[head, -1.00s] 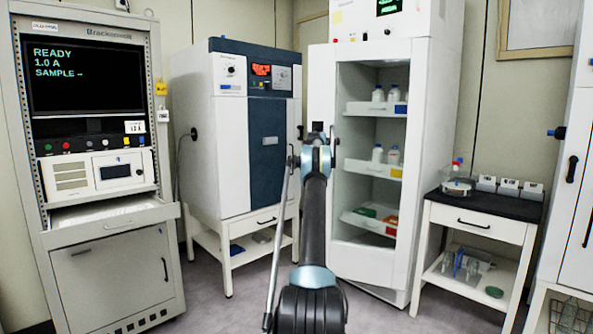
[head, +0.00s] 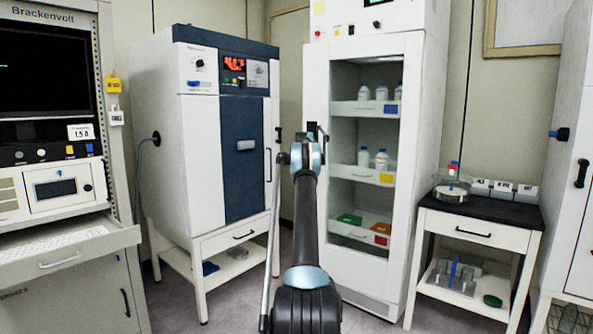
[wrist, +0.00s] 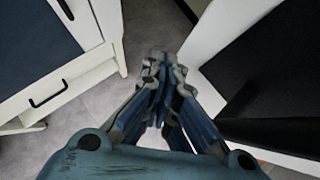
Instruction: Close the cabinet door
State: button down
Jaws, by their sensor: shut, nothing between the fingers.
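The tall white cabinet (head: 427,130) stands right of centre in the head view. Its front has a white door frame (head: 316,85) around a tall window, through which shelves show. I cannot tell how far the door stands ajar. My gripper (head: 316,133) is in front of the frame's left side in the head view. In the wrist view my gripper (wrist: 160,62) is shut and empty, its fingertips together over the floor. A white panel (wrist: 215,38) with a dark area lies right of the fingers there. I cannot tell whether the fingers touch it.
A white and blue freeze dryer (head: 200,130) stands left of the cabinet on a white stand. An instrument rack (head: 80,260) with a pulled-out tray is at far left. A side table (head: 470,222) with glassware stands at right. Grey floor shows between the furniture.

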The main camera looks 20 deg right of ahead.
jog(key=shift+w+d, duration=0.15)
jog(key=shift+w, duration=0.35)
jog(key=shift+s, duration=0.1)
